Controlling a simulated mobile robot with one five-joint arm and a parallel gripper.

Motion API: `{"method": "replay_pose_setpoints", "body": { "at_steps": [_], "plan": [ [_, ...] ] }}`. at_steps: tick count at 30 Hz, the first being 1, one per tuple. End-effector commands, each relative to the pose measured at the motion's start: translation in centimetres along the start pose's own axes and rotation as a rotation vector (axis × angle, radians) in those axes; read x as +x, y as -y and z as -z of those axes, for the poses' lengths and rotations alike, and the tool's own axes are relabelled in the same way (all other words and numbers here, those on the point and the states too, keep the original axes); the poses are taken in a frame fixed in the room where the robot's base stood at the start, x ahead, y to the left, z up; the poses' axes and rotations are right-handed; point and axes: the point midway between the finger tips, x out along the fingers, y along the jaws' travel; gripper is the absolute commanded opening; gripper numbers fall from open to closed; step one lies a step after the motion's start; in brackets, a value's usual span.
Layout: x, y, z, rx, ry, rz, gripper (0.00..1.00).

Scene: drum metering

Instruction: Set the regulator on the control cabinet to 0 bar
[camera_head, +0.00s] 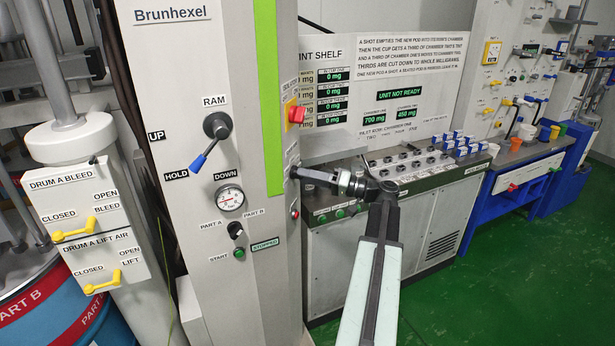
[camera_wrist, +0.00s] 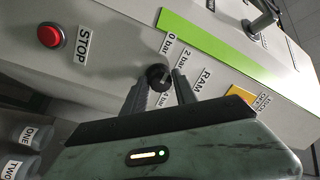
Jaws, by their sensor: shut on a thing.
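The control cabinet (camera_head: 222,90) is the tall light-grey column marked Brunhexel with a green stripe. In the wrist view, the regulator (camera_wrist: 157,74) is a small black round knob on the cabinet's side face. Labels "0 bar", "2 bar" and a partly hidden one stand around it, with "RAM" beside them. My gripper (camera_wrist: 160,88) is shut on the regulator, one finger on each side. Which label the knob points to cannot be told.
A red STOP button (camera_wrist: 50,36) and a yellow plate (camera_wrist: 243,94) flank the knob on the same face. A console (camera_head: 400,190) stands to the right. Green floor is clear at front right.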

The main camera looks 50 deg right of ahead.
Motion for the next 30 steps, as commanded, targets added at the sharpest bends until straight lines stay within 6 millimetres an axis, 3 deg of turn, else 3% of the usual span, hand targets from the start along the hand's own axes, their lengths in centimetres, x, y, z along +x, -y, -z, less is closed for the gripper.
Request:
{"method": "replay_pose_setpoints", "body": {
  "at_steps": [12, 30],
  "plan": [
    [-0.08, -0.12, -0.08, -0.212, 0.032, 0.0, 0.0],
    [-0.1, -0.2, -0.09, -0.253, 0.036, -0.002, 0.0]
  ]
}}
